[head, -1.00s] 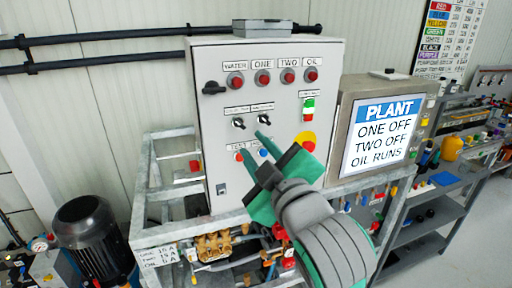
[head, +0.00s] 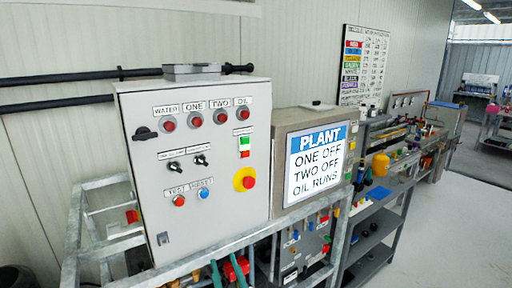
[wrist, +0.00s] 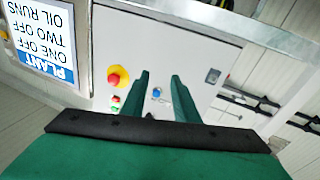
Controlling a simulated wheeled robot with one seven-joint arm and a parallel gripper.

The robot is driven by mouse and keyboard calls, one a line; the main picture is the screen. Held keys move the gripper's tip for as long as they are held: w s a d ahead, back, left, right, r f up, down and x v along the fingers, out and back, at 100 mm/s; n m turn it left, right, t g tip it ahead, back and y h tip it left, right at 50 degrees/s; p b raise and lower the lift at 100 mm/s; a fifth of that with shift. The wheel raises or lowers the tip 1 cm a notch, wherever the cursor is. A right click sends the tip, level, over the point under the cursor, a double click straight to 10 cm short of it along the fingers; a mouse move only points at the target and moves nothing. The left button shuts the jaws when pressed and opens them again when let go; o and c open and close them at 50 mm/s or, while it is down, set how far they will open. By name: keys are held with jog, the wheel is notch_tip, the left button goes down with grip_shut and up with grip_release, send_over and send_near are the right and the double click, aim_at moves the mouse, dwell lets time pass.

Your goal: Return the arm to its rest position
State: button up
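My gripper (head: 225,270) shows only as green fingertips at the bottom edge of the head view, in front of the lower part of the grey control cabinet (head: 215,105). In the wrist view my gripper (wrist: 160,80) is open, its two green fingers apart with nothing held between them. The cabinet front (wrist: 215,50) appears upside down beyond the fingers, with a blue button (wrist: 157,93) seen between them. The rest of my arm is out of the head view.
A PLANT screen (head: 317,160) reads ONE OFF, TWO OFF, OIL RUNS. A red stop button on yellow (head: 245,180) is on the cabinet. A metal frame (head: 100,250) surrounds the cabinet's base. Shelves (head: 370,235) stand at right, beside open floor (head: 450,220).

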jog(key=s+d+f+m+h, duration=0.2)
jog(key=s+f+m+h, duration=0.1)
jog(key=s+f, duration=0.55)
jog(key=s+d+f+m+h, duration=0.3)
jog(key=s+f, duration=0.3)
jog(key=f, duration=0.6)
jog(key=s+d+f+g, duration=0.1)
jog(key=s+f, duration=0.2)
jog(key=s, duration=0.8)
jog(key=s+d+f+g, duration=0.1)
jog(key=s+f, duration=0.2)
jog(key=s, duration=0.8)
jog(key=shift+s+d+n, duration=0.15)
jog(key=shift+s+n, duration=0.15)
jog(key=shift+n, duration=0.1)
jog(key=shift+f, duration=0.1)
grip_shut()
dwell(0.4)
